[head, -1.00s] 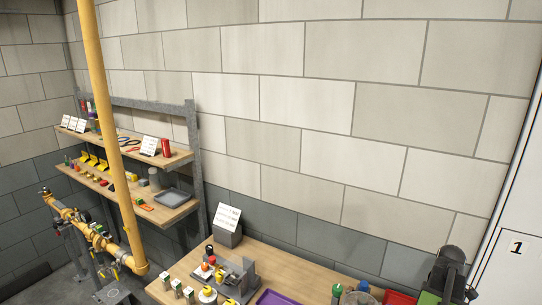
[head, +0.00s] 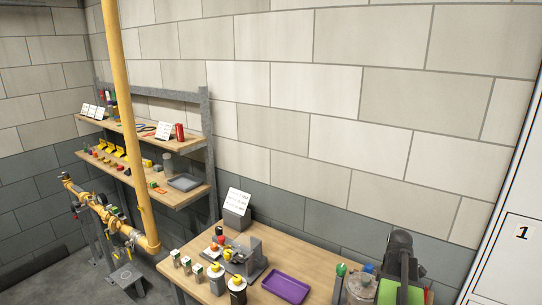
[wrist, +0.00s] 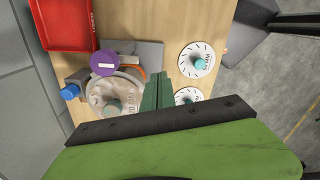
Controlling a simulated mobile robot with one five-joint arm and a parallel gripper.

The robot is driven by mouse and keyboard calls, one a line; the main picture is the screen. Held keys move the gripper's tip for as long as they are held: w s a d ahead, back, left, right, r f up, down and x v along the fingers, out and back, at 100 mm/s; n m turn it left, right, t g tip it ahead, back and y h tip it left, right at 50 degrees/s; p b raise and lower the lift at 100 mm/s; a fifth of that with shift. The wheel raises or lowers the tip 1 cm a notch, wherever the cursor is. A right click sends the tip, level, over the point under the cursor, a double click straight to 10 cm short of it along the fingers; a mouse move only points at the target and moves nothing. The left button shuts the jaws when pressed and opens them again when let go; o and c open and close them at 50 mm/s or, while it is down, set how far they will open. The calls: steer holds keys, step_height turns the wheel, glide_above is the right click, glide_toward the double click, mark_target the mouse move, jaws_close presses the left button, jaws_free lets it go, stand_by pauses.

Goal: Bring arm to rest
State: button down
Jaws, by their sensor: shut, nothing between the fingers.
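My gripper (wrist: 160,85) shows in the wrist view as two green fingers pressed together, with nothing between them. It is above the wooden workbench (wrist: 166,25), beside a grey round part (wrist: 118,106) and a purple-topped part (wrist: 104,63). Whether it touches anything below is hard to tell. In the head view my black and green arm is at the lower right, over the right end of the workbench (head: 195,252); my fingers cannot be made out there.
In the wrist view a red tray (wrist: 66,22) and white discs with teal knobs (wrist: 196,61) lie close by. In the head view are a purple tray (head: 287,287), several bottles, a fixture (head: 243,258), a shelf rack (head: 185,183), a yellow pipe (head: 128,120) and a white door (head: 510,260).

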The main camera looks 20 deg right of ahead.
steer(key=w+a+f+n+b, duration=0.1)
steer(key=w+a+f+b, duration=0.25)
steer(key=a, duration=0.45)
steer(key=w+a+f+n+b, duration=0.1)
steer(key=w+a+f+b, duration=0.1)
steer(key=w+a, duration=0.35)
steer(key=w+a+f+n+b, duration=0.1)
steer(key=w+a+f+b, duration=0.15)
steer(key=a, duration=0.65)
steer(key=a+f+m+b, duration=0.2)
steer(key=a+m, duration=0.4)
steer(key=a, duration=0.3)
steer(key=a+f+m+b, duration=0.2)
steer(key=a+f+m, duration=0.1)
steer(key=a+m, duration=0.4)
steer(key=s+a, duration=0.1)
steer(key=a, duration=0.2)
steer(key=shift+a+m, duration=0.3)
